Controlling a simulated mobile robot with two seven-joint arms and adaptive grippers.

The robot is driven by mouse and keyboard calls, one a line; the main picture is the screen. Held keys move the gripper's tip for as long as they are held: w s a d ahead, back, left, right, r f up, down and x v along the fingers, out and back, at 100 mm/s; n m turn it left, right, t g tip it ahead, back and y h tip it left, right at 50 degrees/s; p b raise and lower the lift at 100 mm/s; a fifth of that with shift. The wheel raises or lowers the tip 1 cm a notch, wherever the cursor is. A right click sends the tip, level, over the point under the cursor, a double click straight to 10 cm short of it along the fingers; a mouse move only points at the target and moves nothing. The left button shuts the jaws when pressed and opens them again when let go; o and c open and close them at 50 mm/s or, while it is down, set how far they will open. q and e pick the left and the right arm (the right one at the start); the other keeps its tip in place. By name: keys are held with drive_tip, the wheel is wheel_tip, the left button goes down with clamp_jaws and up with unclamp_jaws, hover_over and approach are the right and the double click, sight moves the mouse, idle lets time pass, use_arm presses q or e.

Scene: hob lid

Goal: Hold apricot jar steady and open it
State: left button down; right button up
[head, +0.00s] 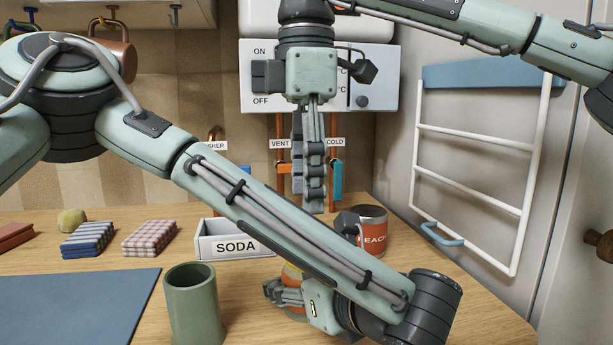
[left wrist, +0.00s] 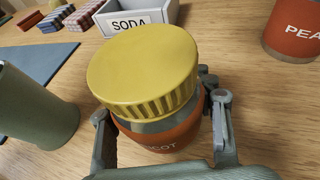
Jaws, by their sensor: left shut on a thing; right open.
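The apricot jar shows best in the left wrist view, with a wide ribbed yellow lid (left wrist: 140,65) seated on top and an orange label (left wrist: 165,141) ending in "COT". It stands upright on the wooden table. In the head view the jar (head: 292,273) is mostly hidden behind my left gripper (head: 285,293). My left gripper (left wrist: 163,135) is shut on the jar body below the lid, one finger on each side. My right gripper (head: 313,200) is open and empty, pointing down, higher in the head view and apart from the lid.
A peach jar (head: 373,232) stands right of the apricot jar. A green cup (head: 193,305) is to the left, beside a blue mat (head: 75,305). A SODA tray (head: 235,246) and folded cloths (head: 150,238) lie behind. A white rack (head: 470,140) hangs at right.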

wheel_tip(320, 180, down, 8)
drive_tip(key=shift+r, duration=0.25)
drive_tip(key=c, duration=1)
drive_tip(key=n, duration=0.3)
drive_tip(key=o, duration=1.3)
